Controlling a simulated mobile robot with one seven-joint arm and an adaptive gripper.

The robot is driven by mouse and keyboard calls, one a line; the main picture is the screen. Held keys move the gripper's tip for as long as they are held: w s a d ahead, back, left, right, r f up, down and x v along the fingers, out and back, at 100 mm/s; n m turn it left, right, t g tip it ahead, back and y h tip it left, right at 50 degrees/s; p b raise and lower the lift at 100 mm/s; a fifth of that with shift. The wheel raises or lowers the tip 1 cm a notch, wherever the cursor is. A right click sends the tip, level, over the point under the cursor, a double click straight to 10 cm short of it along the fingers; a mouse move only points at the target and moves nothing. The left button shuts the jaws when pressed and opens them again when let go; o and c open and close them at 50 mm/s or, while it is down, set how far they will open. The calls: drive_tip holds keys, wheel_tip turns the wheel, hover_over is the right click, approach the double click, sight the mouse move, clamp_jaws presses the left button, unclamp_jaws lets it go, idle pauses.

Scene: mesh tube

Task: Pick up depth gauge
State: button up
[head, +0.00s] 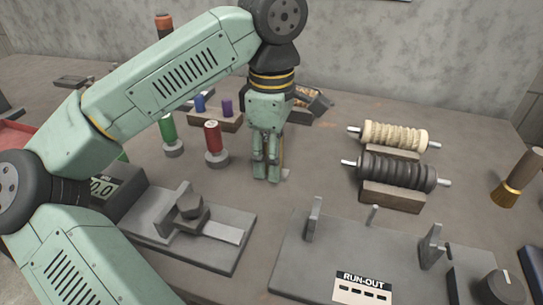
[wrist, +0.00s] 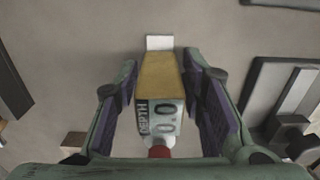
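The depth gauge (wrist: 160,85) is in the middle of the wrist view, with a yellow-tan body, a pale face lettered "DEPTH", a red part at its near end and a white piece at its far end. My gripper (wrist: 160,68) is open, with one finger on each side of the gauge and narrow gaps showing beside it. In the head view my gripper (head: 267,176) points down at the table. There the gauge is mostly hidden by the fingers; only a small pale bit (head: 286,174) shows beside the tips.
Red (head: 213,140) and green (head: 168,130) cylinders stand left of my gripper. A grey fixture (head: 190,222) is at front left, and a run-out plate (head: 300,262) at front right. Cream (head: 395,136) and black (head: 395,172) rollers lie on stands to the right. A wall is behind.

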clamp_jaws()
idle(0.4)
wheel_tip(320, 180, up, 10)
drive_tip(key=shift+r, duration=0.1)
idle(0.3)
